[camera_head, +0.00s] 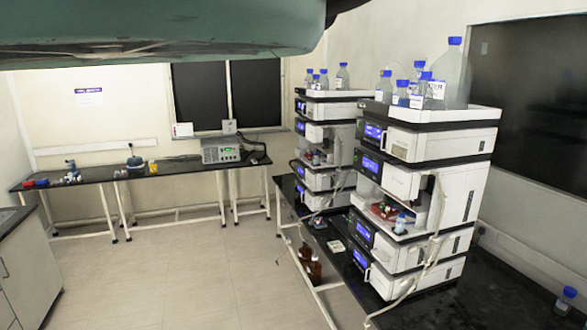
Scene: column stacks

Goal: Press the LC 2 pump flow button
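Two tall stacks of white and black LC modules stand on the right. The nearer stack (410,150) is larger; the farther stack (328,135) is just behind it, to its left. Lit blue displays show on the left-facing fronts of both, such as an upper display (373,132) and a lower display (361,259) on the nearer stack. Labels and single buttons are too small to read, so I cannot tell which stack is LC 2 or pick out its pump flow button. My gripper is not in view.
Capped bottles (451,75) stand on top of both stacks. A black bench (335,270) carries them; brown bottles (310,266) stand below. A bench with instruments (180,166) runs along the back wall, and a cabinet (28,270) stands left. The tiled floor (190,280) between is clear.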

